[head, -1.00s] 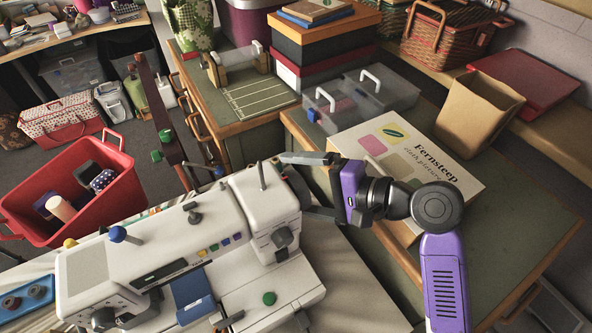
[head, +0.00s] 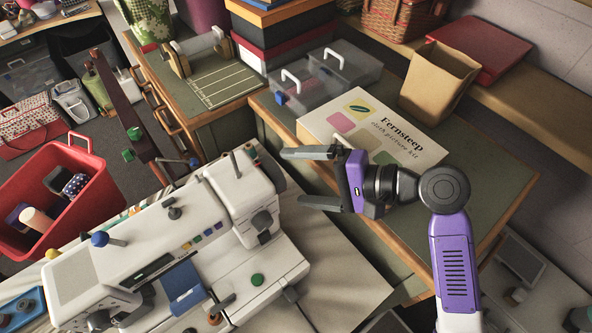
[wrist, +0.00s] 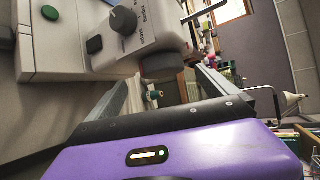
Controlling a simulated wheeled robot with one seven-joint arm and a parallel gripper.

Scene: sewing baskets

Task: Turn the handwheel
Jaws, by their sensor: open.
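The white sewing machine (head: 150,245) stands on the table at the lower left in the head view. Its handwheel (wrist: 162,67) is a dark grey disc on the machine's end in the wrist view. A dark dial (wrist: 123,21) is on the machine's face beside it. My gripper (head: 292,178) is open and empty beside the machine's right end, its two fingers pointing at it. In the wrist view the handwheel is beyond the fingers, roughly in line with the gap between them. I see no clear contact. The handwheel is mostly hidden in the head view.
A white picture kit box (head: 350,130) lies on the green-topped table behind my gripper. Clear plastic cases (head: 310,90) and a tan bin (head: 438,80) are farther back. A red bin (head: 85,200) is at the left.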

